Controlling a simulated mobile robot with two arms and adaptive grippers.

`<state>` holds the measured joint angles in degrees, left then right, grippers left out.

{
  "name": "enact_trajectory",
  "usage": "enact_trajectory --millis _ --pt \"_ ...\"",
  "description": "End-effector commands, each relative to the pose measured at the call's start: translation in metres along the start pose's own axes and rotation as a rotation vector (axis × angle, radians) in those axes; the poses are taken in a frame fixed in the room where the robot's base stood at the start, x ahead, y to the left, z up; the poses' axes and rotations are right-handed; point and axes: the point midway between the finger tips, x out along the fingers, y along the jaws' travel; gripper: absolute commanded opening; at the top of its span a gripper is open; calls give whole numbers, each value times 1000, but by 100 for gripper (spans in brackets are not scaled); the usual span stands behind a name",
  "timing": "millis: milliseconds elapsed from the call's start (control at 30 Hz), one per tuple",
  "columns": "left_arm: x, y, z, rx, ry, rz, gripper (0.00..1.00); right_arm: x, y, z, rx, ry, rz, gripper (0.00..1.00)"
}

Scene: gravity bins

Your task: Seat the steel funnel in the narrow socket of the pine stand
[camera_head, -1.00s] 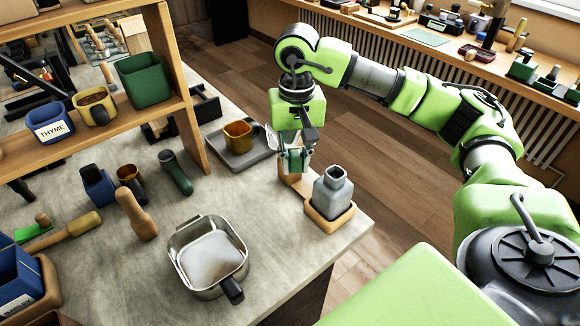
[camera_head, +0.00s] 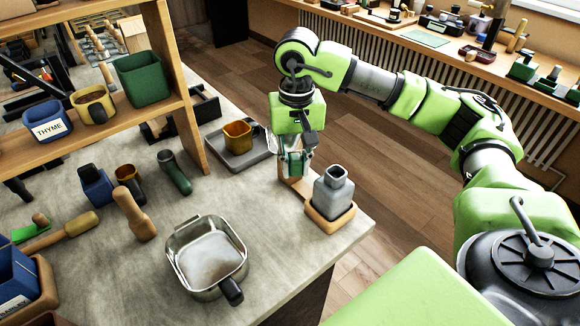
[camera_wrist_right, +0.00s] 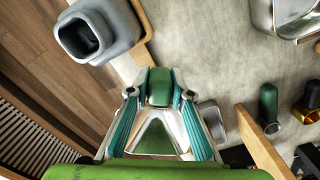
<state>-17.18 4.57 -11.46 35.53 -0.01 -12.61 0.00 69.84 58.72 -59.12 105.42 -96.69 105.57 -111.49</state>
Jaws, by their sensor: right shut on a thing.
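My right gripper (camera_head: 293,163) points down over the rear part of the pine stand (camera_head: 320,221), near the counter's right edge. In the right wrist view the gripper (camera_wrist_right: 158,100) is shut on a shiny, tapered steel piece (camera_wrist_right: 155,138), which looks like the steel funnel. The fingers hide much of it. The narrow socket is hidden under the gripper, so I cannot tell whether the funnel touches it. A grey square-necked bottle (camera_head: 332,189) stands in the front part of the stand; it also shows in the right wrist view (camera_wrist_right: 88,32). My left gripper is out of view.
A grey tray (camera_head: 232,166) with a yellow mug (camera_head: 238,137) lies just left of the gripper. A steel pan (camera_head: 194,283) stands at the front. A wooden shelf (camera_head: 190,135) with several pots is at the left. The floor lies beyond the counter's right edge.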

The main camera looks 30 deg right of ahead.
Motion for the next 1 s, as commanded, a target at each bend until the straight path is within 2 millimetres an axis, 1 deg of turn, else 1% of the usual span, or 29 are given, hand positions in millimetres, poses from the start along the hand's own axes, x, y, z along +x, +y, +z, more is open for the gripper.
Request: enact_trajectory --millis 767,933,967,1000 --pt "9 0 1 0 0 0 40 10 0 0 0 1 -1 0" --pt "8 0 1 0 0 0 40 9 0 0 0 1 -1 0" --pt "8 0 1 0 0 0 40 9 0 0 0 1 -1 26" --pt "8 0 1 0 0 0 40 9 0 0 0 1 -1 36"
